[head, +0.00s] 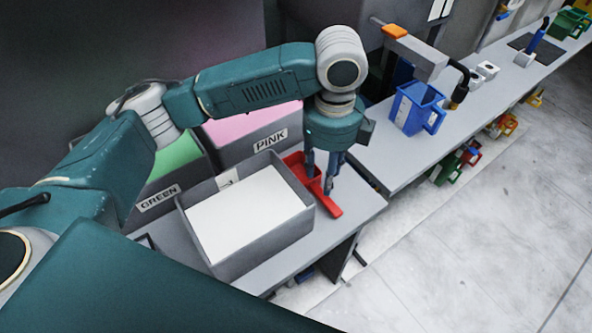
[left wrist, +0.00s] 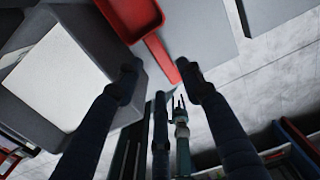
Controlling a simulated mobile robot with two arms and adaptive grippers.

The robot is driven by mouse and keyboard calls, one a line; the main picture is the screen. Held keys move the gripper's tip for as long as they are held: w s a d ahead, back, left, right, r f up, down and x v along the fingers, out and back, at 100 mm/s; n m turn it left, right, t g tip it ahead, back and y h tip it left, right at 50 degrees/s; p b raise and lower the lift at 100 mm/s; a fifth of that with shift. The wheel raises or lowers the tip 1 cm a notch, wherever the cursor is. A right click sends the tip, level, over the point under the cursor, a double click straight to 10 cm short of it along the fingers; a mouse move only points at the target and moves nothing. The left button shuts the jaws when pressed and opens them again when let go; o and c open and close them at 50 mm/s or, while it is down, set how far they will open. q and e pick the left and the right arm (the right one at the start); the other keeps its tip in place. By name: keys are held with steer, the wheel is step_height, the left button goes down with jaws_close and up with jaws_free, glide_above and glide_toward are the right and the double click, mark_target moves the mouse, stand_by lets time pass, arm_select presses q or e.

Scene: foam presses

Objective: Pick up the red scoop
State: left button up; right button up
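The red scoop (head: 334,209) lies on the grey bench beside a grey bin of white material, its handle toward the bench's front edge. In the left wrist view its pan and handle (left wrist: 160,57) show at the top middle. My left gripper (head: 320,176) points down over the scoop. Its fingers are apart and empty, and in the left wrist view (left wrist: 160,73) the handle appears between the fingertips. Contact with the handle cannot be told. A small teal part with dark prongs in the left wrist view may be my right gripper (left wrist: 180,108).
The grey bin (head: 262,258) with white contents stands just left of the scoop. Behind it are bins labelled GREEN (head: 160,199) and PINK (head: 270,141). A blue jug (head: 411,112) stands on the long bench at right.

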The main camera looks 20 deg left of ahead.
mark_target(322, 197)
arm_select(q)
steer(key=f, duration=0.4)
steer(key=shift+s+d+f, duration=0.15)
steer(key=shift+s+d, duration=0.1)
steer(key=shift+d, duration=0.1)
steer(key=shift+a+f+p, duration=0.1)
steer(key=shift+f+p, duration=0.2)
steer(key=shift+p, duration=0.05)
steer(key=f, duration=0.1)
steer(key=f+p, duration=0.1)
steer(key=f, duration=0.2)
steer(key=shift+a+f, duration=0.25)
steer(key=shift+f, duration=0.1)
arm_select(e)
steer(key=shift+s+d+r, duration=0.35)
steer(key=shift+d+r, duration=0.1)
steer(key=shift+r, duration=0.1)
steer(key=shift+s+d+r, duration=0.3)
steer(key=shift+d+r, duration=0.15)
steer(key=shift+r, duration=0.05)
arm_select(q)
jaws_close()
arm_select(e)
steer(key=shift+s+d, duration=0.1)
steer(key=shift+d, duration=0.4)
